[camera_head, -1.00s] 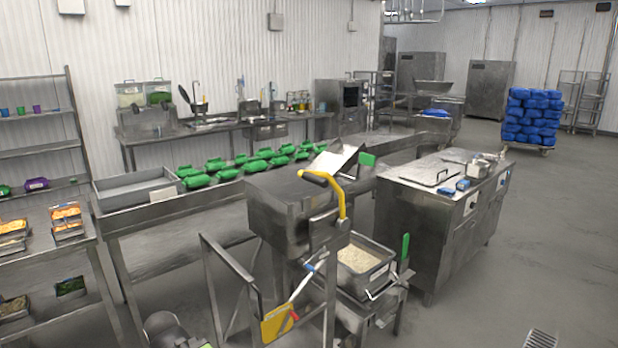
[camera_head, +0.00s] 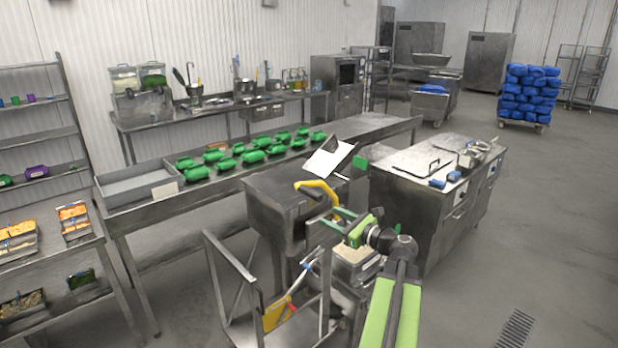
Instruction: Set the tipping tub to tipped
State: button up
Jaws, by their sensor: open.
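The tipping tub (camera_head: 268,205) is a grey steel box on a metal frame in the middle of the view. It looks level. A curved yellow handle (camera_head: 318,188) is at its right front. My gripper (camera_head: 343,222), with green fingers, is open just right of and below the yellow handle. I cannot tell whether it touches the tub or handle. My green and black arm reaches in from the lower right. A steel pan of pale rice (camera_head: 355,252) stands below, partly hidden by my arm.
A yellow plate (camera_head: 277,313) with a lever sits low on the frame. A steel counter (camera_head: 415,205) stands close on the right. A long table (camera_head: 140,215) with several green packs is behind. A rack (camera_head: 70,265) is at left.

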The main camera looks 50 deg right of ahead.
aim_at(308, 191)
notch_tip(308, 191, up, 2)
jog(key=s+d+m+h, duration=0.1)
jog(key=s+d+m, duration=0.1)
jog(key=s+d, duration=0.1)
jog(key=shift+t, duration=0.3)
jog(key=w, duration=1.8)
jog(key=shift+d, duration=0.4)
grip_shut()
